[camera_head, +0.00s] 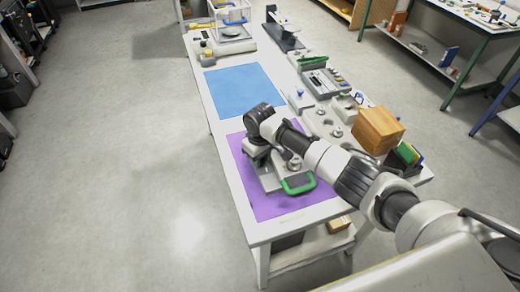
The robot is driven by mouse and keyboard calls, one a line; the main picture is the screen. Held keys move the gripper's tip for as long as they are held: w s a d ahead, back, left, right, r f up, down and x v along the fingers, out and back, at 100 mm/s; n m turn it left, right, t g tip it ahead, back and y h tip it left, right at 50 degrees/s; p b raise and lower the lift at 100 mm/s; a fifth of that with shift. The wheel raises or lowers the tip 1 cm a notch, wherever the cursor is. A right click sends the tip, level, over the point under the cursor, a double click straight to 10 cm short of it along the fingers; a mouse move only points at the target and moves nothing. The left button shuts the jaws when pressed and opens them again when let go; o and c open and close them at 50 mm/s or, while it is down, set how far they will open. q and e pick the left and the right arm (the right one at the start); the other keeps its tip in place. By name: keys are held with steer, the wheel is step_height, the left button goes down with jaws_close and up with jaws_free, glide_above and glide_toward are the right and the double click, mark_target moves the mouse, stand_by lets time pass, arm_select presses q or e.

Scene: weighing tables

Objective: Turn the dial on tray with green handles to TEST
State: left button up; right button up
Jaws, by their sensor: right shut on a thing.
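The tray with green handles (270,182) is a grey tray on the purple mat (250,203) at the near end of the table. One green handle (299,185) shows at its near right end. A round metal piece (293,165) shows on its right part. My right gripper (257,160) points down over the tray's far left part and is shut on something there. My wrist hides the fingertips and what they hold, so I cannot make out the dial or its setting. My left gripper is not in view.
A wooden box (378,130) stands close to my right forearm. Grey trays and instruments line the table's right side. The blue mat (243,91) is bare. A balance (232,35) stands at the far end. The floor left of the table is clear.

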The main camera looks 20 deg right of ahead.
steer(key=m+p, duration=0.1)
steer(key=m, duration=0.1)
steer(key=m+p, duration=0.2)
steer(key=shift+r+m, duration=0.2)
steer(key=shift+m, duration=0.1)
steer(key=m+p, duration=0.2)
steer(key=m, duration=0.1)
steer(key=shift+m, duration=0.3)
steer(key=m+p, duration=0.2)
steer(key=m, duration=0.2)
steer(key=shift+f, duration=0.1)
steer(key=m+p, duration=0.1)
steer(key=m, duration=0.4)
steer(key=shift+w+m, duration=0.1)
steer(key=shift+m, duration=0.3)
steer(key=o, duration=0.9)
steer(key=shift+f, duration=0.1)
steer(key=shift+o, duration=0.2)
